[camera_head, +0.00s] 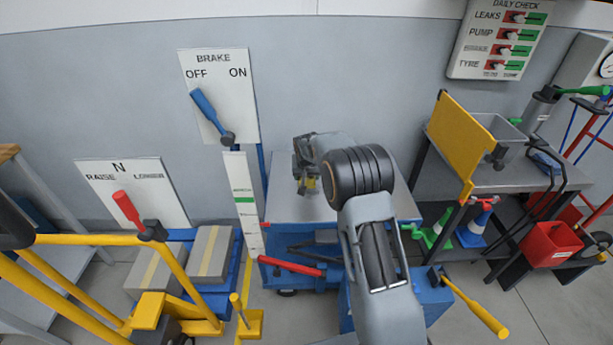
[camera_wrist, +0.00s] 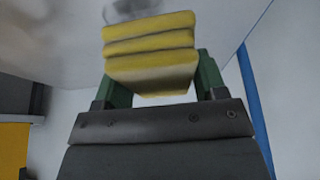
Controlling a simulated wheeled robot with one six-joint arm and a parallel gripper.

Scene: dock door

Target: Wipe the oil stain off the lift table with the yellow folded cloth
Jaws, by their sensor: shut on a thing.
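The lift table (camera_head: 285,207) has a bare grey top on a blue frame, in the middle of the head view. My gripper (camera_head: 308,185) is over the left part of this top, pointing down. In the wrist view my gripper (camera_wrist: 152,85) is shut on the yellow folded cloth (camera_wrist: 150,48), which sits in layers between the two green fingers. Only a small yellow bit of the cloth (camera_head: 311,186) shows in the head view. A dark grey smudge, the oil stain (camera_wrist: 130,8), shows on the table top just beyond the cloth. Whether the cloth touches the top I cannot tell.
A brake board (camera_head: 218,95) with a blue lever stands behind left. A red pedal bar (camera_head: 290,265) juts out at the table's front. Left are a yellow-railed cart with boxes (camera_head: 210,254). Right is a workbench (camera_head: 490,178) with a yellow panel (camera_head: 462,140) and a red bin (camera_head: 552,244).

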